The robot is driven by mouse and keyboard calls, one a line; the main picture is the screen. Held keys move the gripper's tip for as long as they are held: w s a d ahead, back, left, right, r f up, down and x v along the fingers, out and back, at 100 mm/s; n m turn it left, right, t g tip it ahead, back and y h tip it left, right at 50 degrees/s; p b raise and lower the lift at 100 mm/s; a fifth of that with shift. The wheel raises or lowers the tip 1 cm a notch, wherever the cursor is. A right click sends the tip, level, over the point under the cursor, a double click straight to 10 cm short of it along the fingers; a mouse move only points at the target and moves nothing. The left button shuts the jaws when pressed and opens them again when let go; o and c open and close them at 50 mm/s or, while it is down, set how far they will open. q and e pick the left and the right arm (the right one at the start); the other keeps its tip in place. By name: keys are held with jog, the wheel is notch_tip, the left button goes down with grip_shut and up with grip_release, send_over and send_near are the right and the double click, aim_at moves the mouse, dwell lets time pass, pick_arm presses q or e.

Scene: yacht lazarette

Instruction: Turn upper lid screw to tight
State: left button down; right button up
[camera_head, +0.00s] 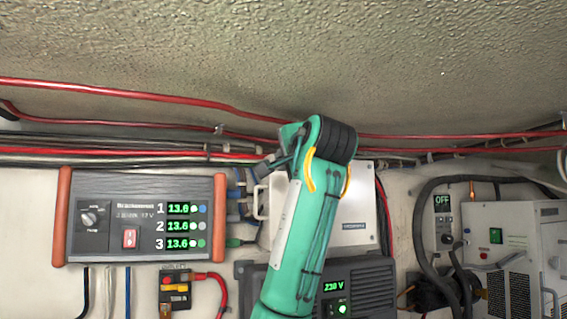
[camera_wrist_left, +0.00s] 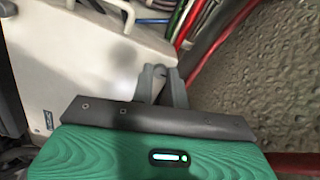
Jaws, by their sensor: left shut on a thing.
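The white box (camera_head: 345,215) with a flat lid is mounted on the wall behind my green left arm, and it also fills the left of the left wrist view (camera_wrist_left: 70,65). A pale handle (camera_head: 259,201) stands out at its left side. My left gripper (camera_head: 263,170) is at the box's upper left corner. In the left wrist view its two grey fingers (camera_wrist_left: 161,78) are close together at the box edge, shut on the upper lid screw. The screw itself is hidden by the fingers, so its turn cannot be seen. My right gripper is not in view.
A battery panel (camera_head: 140,217) with orange side grips hangs at the left. Red and black cables (camera_head: 130,95) run along the wall under the rough ceiling. A dark 230 V unit (camera_head: 370,285) sits below the box, and a grey machine (camera_head: 515,240) with thick hoses stands at the right.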

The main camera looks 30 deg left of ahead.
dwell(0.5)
pick_arm(q)
jog(key=c, duration=1.4)
grip_release()
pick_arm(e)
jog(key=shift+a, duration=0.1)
pick_arm(q)
jog(key=shift+o, duration=0.2)
jog(key=shift+w, duration=0.1)
